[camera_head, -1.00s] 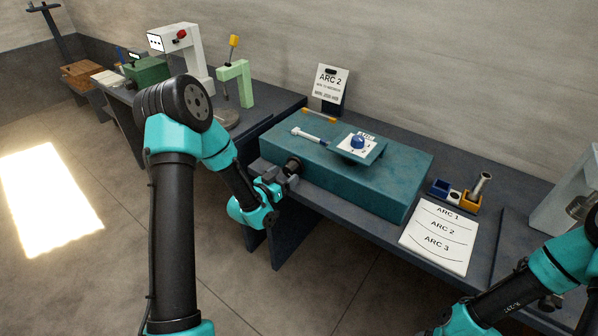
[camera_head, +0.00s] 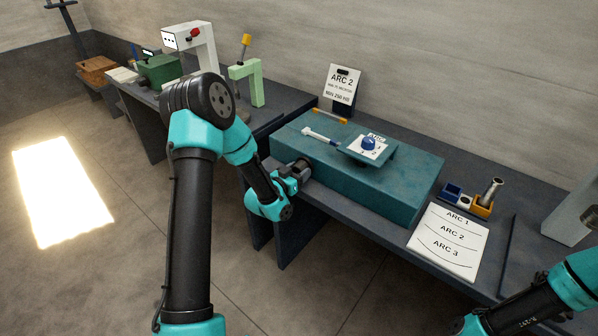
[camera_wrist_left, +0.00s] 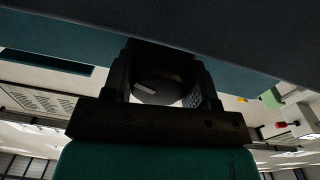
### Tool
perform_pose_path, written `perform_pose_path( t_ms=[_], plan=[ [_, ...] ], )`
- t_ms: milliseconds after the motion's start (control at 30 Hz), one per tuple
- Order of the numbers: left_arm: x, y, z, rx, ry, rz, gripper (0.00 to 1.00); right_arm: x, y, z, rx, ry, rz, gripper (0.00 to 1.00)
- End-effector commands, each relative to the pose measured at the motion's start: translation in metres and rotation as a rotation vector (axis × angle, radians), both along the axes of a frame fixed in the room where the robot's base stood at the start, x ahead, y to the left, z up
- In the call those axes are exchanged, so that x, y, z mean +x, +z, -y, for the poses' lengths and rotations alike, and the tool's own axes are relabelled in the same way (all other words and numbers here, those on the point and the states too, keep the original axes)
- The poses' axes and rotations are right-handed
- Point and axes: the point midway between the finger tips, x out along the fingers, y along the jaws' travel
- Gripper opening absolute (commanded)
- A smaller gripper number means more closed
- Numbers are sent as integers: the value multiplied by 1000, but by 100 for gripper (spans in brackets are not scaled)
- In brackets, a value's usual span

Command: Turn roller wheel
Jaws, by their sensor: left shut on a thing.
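The section bender is a long teal box (camera_head: 400,190) on the dark bench. A dark round roller wheel (camera_head: 304,168) sits on its near left side, partly hidden by my gripper. My left gripper (camera_head: 297,172) is at the wheel, shut on it. In the left wrist view, the dark wheel (camera_wrist_left: 158,85) shows between the two fingers (camera_wrist_left: 163,92), below the bender's edge. A blue knob (camera_head: 369,143) stands on a white numbered plate on top of the box; its pointer is too small to read. My right gripper is out of view; only its arm shows at the lower right.
An ARC 2 sign (camera_head: 341,84) stands behind the bender. An arc chart sheet (camera_head: 448,240) lies to the right, below small coloured bins (camera_head: 470,200). A light green bracket (camera_head: 250,82) and a white machine (camera_head: 194,45) stand at the left. The floor in front is clear.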

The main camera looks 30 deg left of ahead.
Motion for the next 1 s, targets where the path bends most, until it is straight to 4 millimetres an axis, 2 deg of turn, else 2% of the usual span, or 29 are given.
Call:
perform_pose_path(
  t_ms=[33, 100, 533, 767, 1000],
  plan=[
    [0, 0, 0, 0, 0, 0, 36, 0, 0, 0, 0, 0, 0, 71],
    [0, 0, 0, 0, 0, 0, 30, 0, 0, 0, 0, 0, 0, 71],
    [0, 0, 0, 59, 0, 11, 29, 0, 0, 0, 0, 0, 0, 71],
    [0, 0, 0, 186, -1, 35, 29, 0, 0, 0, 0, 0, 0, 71],
    [0, 1, -1, 386, 0, 73, 29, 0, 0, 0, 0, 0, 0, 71]
  ],
)
